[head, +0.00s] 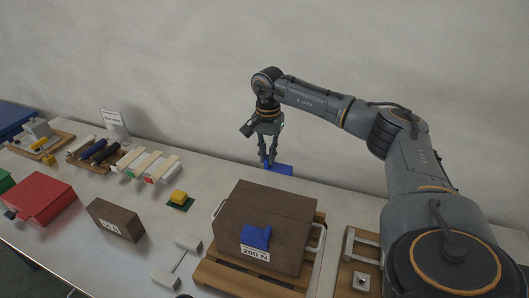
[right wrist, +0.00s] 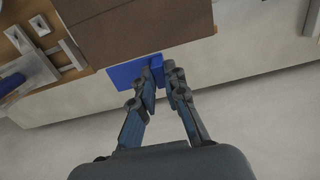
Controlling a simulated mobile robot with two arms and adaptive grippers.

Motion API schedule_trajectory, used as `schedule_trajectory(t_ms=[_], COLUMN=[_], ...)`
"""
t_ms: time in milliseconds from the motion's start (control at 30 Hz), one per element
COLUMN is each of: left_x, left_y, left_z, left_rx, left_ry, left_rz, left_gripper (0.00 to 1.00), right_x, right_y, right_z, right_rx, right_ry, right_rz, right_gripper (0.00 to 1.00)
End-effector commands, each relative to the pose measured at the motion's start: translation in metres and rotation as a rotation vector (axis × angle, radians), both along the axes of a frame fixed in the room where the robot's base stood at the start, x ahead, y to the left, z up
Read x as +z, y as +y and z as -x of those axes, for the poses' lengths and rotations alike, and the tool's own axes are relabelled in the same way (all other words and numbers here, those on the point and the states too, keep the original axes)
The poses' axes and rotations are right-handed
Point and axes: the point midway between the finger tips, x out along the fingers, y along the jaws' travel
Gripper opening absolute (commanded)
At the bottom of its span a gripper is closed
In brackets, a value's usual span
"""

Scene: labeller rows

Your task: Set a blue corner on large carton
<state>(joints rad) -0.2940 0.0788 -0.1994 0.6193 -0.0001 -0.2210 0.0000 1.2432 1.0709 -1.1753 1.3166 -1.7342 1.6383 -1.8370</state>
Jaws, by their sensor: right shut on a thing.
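The large carton (head: 266,212) is a brown box with white side handles and a label on its front. It also shows in the right wrist view (right wrist: 140,22). One blue corner (head: 257,236) sits on its front top edge, above the label. My right gripper (head: 268,160) points down behind the carton's far edge and is shut on another blue corner (head: 280,169). In the right wrist view this held corner (right wrist: 125,74) is between the fingertips (right wrist: 160,72), close to the carton's edge; I cannot tell whether they touch. My left gripper is not in view.
The carton stands on a wooden pallet (head: 232,276). A wooden tray with metal fittings (head: 345,282) lies to its right, and a grey bar tool (head: 178,264) to its left. A small brown box (head: 115,220), a red box (head: 42,198) and a yellow block (head: 179,196) stand farther left.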

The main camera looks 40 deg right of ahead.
Motion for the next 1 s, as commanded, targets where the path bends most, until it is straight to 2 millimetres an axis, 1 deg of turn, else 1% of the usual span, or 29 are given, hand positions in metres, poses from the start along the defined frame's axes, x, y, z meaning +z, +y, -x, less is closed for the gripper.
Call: schedule_trajectory(t_ms=[33,100,167,200,267,367,400,500,567,667,800,900,1000], left_x=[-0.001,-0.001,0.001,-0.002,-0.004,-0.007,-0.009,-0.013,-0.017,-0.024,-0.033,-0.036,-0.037], left_y=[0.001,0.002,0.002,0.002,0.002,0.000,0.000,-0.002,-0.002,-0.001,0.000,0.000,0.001], left_z=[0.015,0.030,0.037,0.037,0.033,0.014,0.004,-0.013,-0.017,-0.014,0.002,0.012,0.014], left_rx=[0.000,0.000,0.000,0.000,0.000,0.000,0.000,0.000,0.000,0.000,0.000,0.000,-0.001], left_ry=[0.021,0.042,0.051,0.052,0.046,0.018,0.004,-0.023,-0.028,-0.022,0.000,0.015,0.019], left_rz=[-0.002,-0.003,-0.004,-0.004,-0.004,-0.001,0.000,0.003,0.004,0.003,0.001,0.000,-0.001], left_gripper=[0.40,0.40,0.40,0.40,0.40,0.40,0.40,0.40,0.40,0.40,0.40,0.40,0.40], right_x=[0.000,0.000,0.001,-0.002,-0.005,-0.011,-0.014,-0.023,-0.029,-0.039,-0.051,-0.056,-0.058], right_y=[0.000,0.001,0.001,0.001,0.001,0.001,0.001,0.001,0.001,0.001,0.001,0.001,0.001], right_z=[0.000,0.000,0.000,0.000,0.000,0.000,0.000,0.000,0.000,0.000,0.000,0.000,0.000], right_rx=[0.001,0.001,0.001,0.001,0.001,0.001,0.001,0.001,0.001,0.002,0.002,0.002,0.002], right_ry=[0.000,-0.001,-0.001,-0.001,-0.001,-0.001,-0.001,0.000,0.000,0.000,-0.001,-0.001,-0.001], right_rz=[0.000,0.000,0.000,0.000,0.000,0.000,0.000,0.000,0.000,0.000,0.000,0.000,0.000], right_gripper=[0.00,0.00,0.00,0.00,0.00,0.00,0.00,0.00,0.00,0.00,0.00,0.00,0.00])
